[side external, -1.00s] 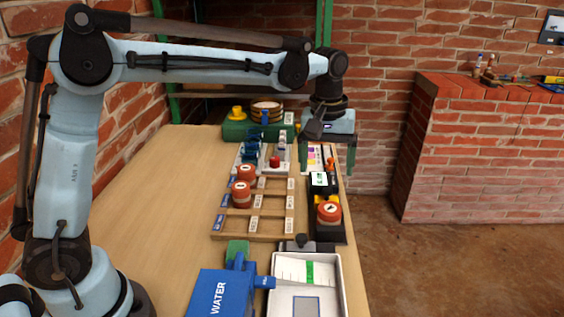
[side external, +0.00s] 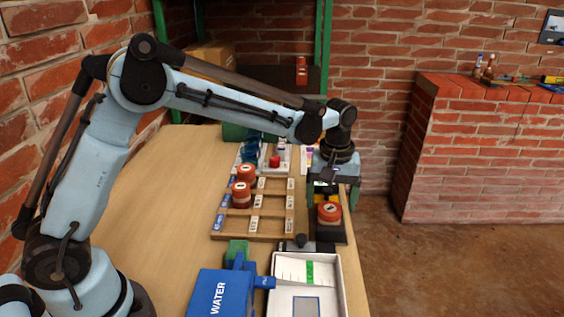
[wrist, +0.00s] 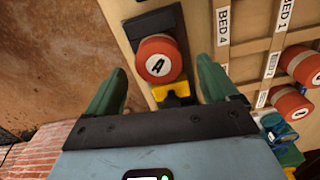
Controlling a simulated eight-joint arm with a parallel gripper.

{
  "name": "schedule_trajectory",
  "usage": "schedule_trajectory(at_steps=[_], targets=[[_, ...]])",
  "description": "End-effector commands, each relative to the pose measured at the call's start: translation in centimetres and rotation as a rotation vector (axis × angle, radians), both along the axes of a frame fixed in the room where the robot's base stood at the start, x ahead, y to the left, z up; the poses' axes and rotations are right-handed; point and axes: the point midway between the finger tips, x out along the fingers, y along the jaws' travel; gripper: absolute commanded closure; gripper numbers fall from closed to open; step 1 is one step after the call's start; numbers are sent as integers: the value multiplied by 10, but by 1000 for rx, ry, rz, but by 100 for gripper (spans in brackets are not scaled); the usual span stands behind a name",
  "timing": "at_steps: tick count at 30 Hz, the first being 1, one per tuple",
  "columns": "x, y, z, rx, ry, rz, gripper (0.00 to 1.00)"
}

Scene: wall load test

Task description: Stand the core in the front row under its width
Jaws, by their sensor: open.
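A red core (side external: 329,213) with a pale label on top stands upright on a black gauge (side external: 326,235) at the table's right edge. In the wrist view the core (wrist: 160,60) shows a black letter like an A. My gripper (side external: 331,206) is open just behind and above it; in the wrist view its green fingers (wrist: 160,72) lie to either side, apart from the core. The wooden rack (side external: 270,237) has rows with white label plates. Two other red cores (side external: 246,174) (side external: 241,195) stand at its left. The gauge's readout is hidden by my gripper.
A blue WATER box (side external: 222,292) and a white tray (side external: 335,285) stand at the near end. A white stand with a red piece (side external: 275,161) is behind the rack. The table's left side (side external: 165,200) is clear. A brick wall block (side external: 490,150) stands right.

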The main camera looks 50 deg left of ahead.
Motion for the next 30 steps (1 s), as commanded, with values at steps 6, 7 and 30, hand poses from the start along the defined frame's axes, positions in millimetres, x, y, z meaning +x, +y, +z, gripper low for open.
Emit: schedule_trajectory(at_steps=[6, 7, 30], targets=[[-4, -4, -30, 0, 0, 1, 13], [-4, -4, -33, 0, 0, 1, 13], [-4, -4, -41, 1, -1, 0, 77]])
